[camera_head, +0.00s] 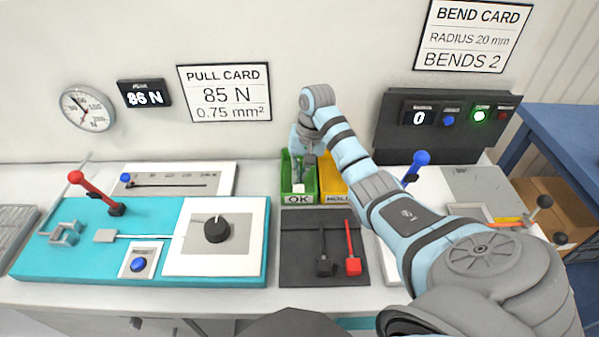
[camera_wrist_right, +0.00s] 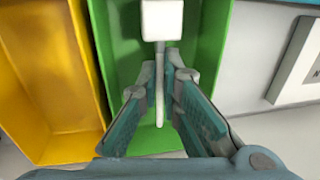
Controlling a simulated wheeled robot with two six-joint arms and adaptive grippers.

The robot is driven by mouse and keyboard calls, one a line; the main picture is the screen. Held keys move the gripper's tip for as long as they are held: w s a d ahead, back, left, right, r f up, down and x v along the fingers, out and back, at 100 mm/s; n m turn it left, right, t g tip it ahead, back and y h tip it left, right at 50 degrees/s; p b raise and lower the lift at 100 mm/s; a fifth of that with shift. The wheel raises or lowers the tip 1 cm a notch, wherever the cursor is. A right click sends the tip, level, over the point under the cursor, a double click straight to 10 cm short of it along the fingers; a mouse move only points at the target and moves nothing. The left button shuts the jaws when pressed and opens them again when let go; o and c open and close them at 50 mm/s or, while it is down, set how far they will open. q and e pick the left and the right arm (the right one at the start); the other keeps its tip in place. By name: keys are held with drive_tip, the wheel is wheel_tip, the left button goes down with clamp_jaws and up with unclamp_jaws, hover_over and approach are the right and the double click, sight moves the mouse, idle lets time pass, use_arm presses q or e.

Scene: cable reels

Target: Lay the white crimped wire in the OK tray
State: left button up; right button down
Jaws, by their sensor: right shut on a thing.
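The white crimped wire shows in the right wrist view as a white block with a thin stem (camera_wrist_right: 159,85), between the fingers of my right gripper (camera_wrist_right: 168,110). My right gripper is shut on it. The wire is over or inside the green OK tray (camera_wrist_right: 209,40), whose floor shows beneath. In the head view the right gripper (camera_head: 306,158) points down at the OK tray (camera_head: 311,182), and a white piece (camera_head: 298,188) shows below it. I cannot tell whether the wire touches the tray floor. My left gripper is not in view.
A dark mat (camera_head: 300,270) in front holds a black wire (camera_head: 323,262) and a red wire (camera_head: 352,262). The teal pull tester (camera_head: 70,262) is at the left. A blue-knobbed lever (camera_head: 419,162) stands right of my forearm.

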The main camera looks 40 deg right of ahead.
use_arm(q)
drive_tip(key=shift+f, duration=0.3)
use_arm(e)
drive_tip(key=shift+f, duration=0.35)
drive_tip(key=c, duration=1.7)
unclamp_jaws()
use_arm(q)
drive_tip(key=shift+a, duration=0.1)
